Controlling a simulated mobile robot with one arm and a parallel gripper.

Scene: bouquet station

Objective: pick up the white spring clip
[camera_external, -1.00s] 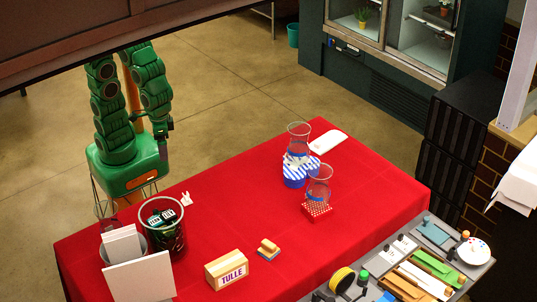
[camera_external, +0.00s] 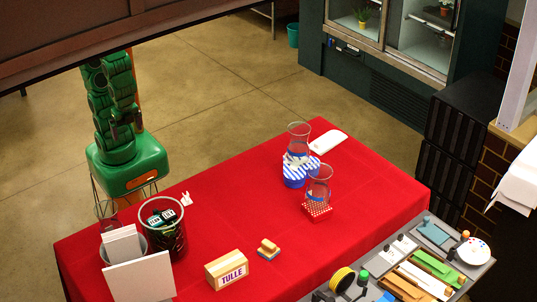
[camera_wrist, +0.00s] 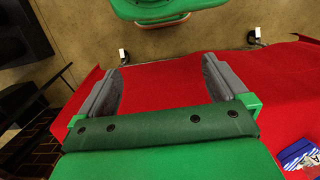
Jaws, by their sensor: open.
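The white spring clip (camera_external: 186,199) is small and lies on the red table near its back left edge, just right of the dark mesh bin. My gripper (camera_external: 125,122) is in front of my folded green arm, left of the clip and well above it, apart from it. In the wrist view my gripper (camera_wrist: 160,72) is open, its two grey fingers wide apart with only red cloth and floor showing between them. I cannot make out the clip in the wrist view.
The dark mesh bin (camera_external: 163,236) holds several dark items and stands close to the clip. White panels (camera_external: 138,277) stand in a container at the front left. A TULLE block (camera_external: 230,270) and a small wooden-handled block (camera_external: 268,250) sit in front. Glass vases (camera_external: 319,181) stand farther right.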

